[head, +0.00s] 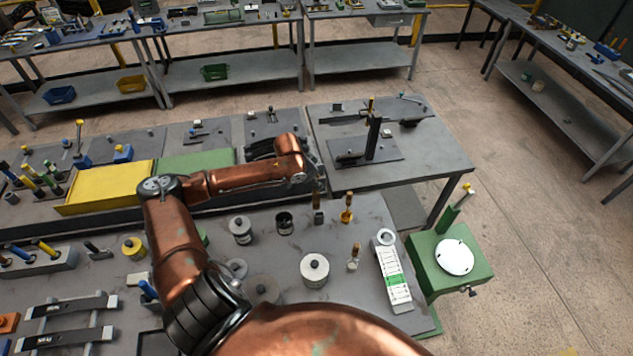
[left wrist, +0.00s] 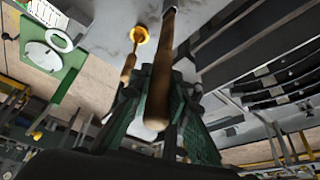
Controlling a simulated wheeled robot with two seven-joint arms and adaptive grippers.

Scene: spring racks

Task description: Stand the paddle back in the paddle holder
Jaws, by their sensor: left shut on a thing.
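My left gripper (head: 316,178) is shut on a brown wooden-handled paddle (head: 318,203). In the left wrist view the paddle's handle (left wrist: 158,95) lies between the fingers, its rounded end towards the camera. In the head view it hangs roughly upright below the gripper, with a dark lower part near the bench top. I cannot tell whether it touches the bench or a holder. Just right stands an orange ring-shaped holder (head: 346,216) with another wooden handle upright in it. It also shows in the left wrist view (left wrist: 139,35). Which thing is the paddle holder is unclear. My right gripper is out of view.
An open dark-topped tin (head: 285,223) and lidded cans (head: 315,270) stand left and in front. A small wooden-handled tool (head: 353,257) stands nearby. A white-and-green strip (head: 393,276) lies right, beside a green stand (head: 425,260). A yellow tray (head: 105,187) lies left behind.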

